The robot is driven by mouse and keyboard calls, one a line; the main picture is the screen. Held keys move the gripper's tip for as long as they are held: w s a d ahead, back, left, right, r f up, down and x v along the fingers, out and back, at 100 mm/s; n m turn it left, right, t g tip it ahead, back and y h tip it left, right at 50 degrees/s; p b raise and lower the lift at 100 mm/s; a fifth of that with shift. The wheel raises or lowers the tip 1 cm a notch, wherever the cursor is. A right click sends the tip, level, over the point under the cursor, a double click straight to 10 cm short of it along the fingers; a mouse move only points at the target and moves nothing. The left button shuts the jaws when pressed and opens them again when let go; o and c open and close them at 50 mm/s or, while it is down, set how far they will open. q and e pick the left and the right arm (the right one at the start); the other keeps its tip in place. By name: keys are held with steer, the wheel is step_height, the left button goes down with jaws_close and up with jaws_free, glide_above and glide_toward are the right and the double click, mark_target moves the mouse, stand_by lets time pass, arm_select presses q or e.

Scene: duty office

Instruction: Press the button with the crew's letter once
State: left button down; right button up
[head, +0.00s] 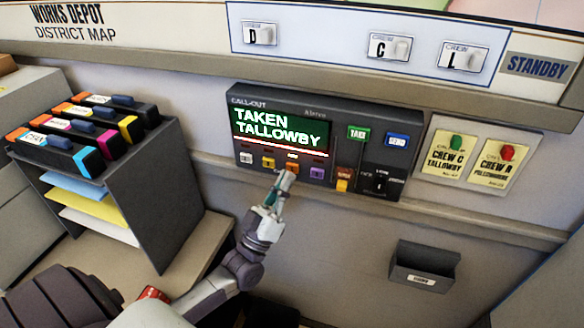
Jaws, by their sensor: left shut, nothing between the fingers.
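The dark call-out panel (232,104) is on the wall, and its lit screen (280,128) reads "TAKEN TALLOWBY". Below the screen is a row of small buttons: white (246,158), yellow (268,162), orange (291,168) and purple (317,173). Their letters are too small to read. My left gripper (285,182) is shut and empty, its tips at the lower edge of the orange button; I cannot tell whether they touch. A card (444,163) right of the panel reads "CREW C TALLOWBY" under a green light. My right gripper is out of view.
A second crew card (498,172) has a red light. The panel also has green (358,134) and blue (396,141) keys. Tags D, C and L hang on the board above a ledge.

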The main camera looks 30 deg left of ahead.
arm_select(q)
steer(key=shift+s+d+p, duration=0.2)
steer(key=shift+s+p, duration=0.1)
steer(key=shift+s, duration=0.5)
steer(key=shift+s+d+p, duration=0.2)
steer(key=shift+s+p, duration=0.1)
steer(key=shift+s, duration=0.55)
steer(key=shift+s+d+p, duration=0.2)
steer(key=shift+s+p, duration=0.1)
steer(key=shift+s, duration=0.5)
step_height(320, 180, down, 23)
steer(key=w+m+g, duration=0.2)
steer(key=g, duration=0.5)
steer(key=s+d+f+m+g+y, duration=0.1)
steer(key=s+f+g, duration=0.2)
steer(key=f, duration=0.6)
steer(key=s+f+g, duration=0.3)
steer(key=s+f, duration=0.1)
steer(key=f, duration=0.5)
steer(key=s+d+f+m+g, duration=0.1)
steer(key=s+f+g, duration=0.5)
steer(key=s+f, duration=0.4)
steer(key=s+d+f+m+g+y, duration=0.1)
steer(key=s+f+g, duration=0.5)
steer(key=s, duration=1.4)
step_height(320, 180, down, 4)
steer(key=shift+s+d+f, duration=0.1)
steer(key=shift+s+d, duration=0.1)
steer(key=shift+d, duration=0.55)
